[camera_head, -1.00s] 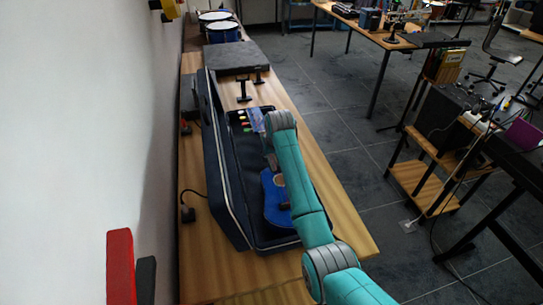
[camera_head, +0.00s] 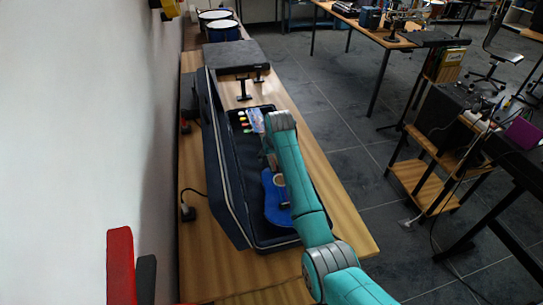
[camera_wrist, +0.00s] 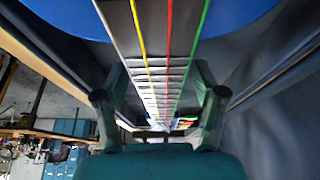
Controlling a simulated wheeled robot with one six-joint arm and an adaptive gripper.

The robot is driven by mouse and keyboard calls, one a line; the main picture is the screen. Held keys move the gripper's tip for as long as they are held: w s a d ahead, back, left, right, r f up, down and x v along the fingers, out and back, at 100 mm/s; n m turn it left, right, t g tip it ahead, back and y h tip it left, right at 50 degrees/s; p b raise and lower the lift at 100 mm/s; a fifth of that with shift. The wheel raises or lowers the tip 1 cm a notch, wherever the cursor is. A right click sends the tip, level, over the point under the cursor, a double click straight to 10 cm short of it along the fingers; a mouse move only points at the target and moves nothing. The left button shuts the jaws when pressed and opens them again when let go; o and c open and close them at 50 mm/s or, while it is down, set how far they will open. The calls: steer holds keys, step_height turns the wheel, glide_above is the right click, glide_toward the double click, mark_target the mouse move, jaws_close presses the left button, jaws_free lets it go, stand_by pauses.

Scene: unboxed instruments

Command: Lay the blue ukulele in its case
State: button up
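The blue ukulele (camera_head: 275,205) lies lengthwise within the outline of the open dark case (camera_head: 232,150), its body toward the near end. I cannot tell whether it rests fully on the case floor. My arm covers part of it. In the wrist view its neck with coloured strings (camera_wrist: 158,72) runs between the fingers of my gripper (camera_wrist: 160,78), and the blue body (camera_wrist: 65,18) fills the upper corner. The fingers stand on both sides of the neck, close to it. Whether they touch it is unclear. In the head view the gripper is mostly hidden near the neck.
The case lid stands raised along the wall side. Small coloured items (camera_head: 243,121) and a light packet (camera_head: 256,120) lie at the case's far end. Black stands (camera_head: 244,89), a grey slab (camera_head: 232,56) and drums (camera_head: 222,30) are beyond. A bare wooden strip (camera_head: 335,205) runs along the right.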

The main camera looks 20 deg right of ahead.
steer(key=v, duration=1.2)
stand_by(0.5)
